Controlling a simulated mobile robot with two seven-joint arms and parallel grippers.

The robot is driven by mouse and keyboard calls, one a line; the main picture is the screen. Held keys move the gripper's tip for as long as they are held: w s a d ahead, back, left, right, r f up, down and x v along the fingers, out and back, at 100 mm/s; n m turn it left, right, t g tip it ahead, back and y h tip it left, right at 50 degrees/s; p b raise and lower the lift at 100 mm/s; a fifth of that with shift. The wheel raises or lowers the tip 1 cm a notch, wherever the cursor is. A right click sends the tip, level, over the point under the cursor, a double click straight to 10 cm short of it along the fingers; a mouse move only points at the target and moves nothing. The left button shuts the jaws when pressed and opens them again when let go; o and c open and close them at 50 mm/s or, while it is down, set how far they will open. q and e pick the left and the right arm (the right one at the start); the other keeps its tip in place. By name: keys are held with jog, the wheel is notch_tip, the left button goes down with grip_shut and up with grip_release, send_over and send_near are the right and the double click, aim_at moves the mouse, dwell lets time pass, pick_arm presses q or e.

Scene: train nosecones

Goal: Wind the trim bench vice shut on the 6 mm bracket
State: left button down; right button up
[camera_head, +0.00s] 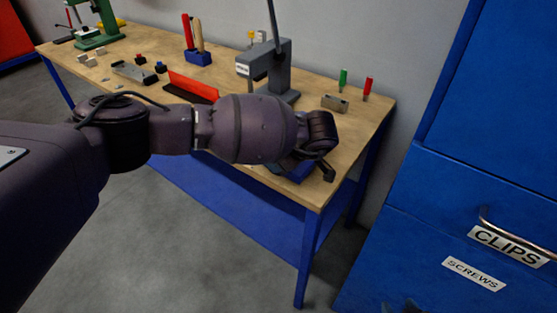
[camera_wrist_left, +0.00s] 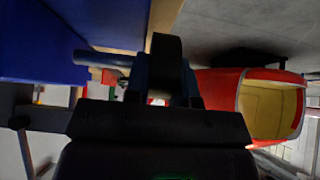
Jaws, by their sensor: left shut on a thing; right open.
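The trim bench vice is mostly hidden behind my left arm in the head view; a blue part (camera_head: 292,173) shows at the bench's front right edge. My left gripper (camera_wrist_left: 167,70) is shut on a grey-blue bar (camera_wrist_left: 97,58), which looks like the vice handle and sticks out to the left in the left wrist view. In the head view the left wrist hides that grip. My right gripper (camera_head: 403,308) is only a dark sliver at the bottom edge of the head view, open and away from the vice. I cannot make out the 6 mm bracket or the jaw gap.
The wooden bench (camera_head: 372,112) holds a grey press (camera_head: 270,62), a red-edged tool (camera_head: 190,85), a grey block (camera_head: 335,103) and a green stand (camera_head: 95,30). A blue cabinet (camera_head: 440,190) stands at right. A red shell with yellow inside (camera_wrist_left: 225,88) shows in the left wrist view.

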dwell(0.3)
pick_arm(q)
jog(key=c, duration=1)
grip_release()
jog(key=shift+o, duration=0.2)
jog(key=shift+r, duration=0.15)
jog(key=v, duration=1)
jog(key=shift+d+r, duration=0.2)
jog(key=shift+d, duration=0.05)
jog(key=shift+s, duration=0.15)
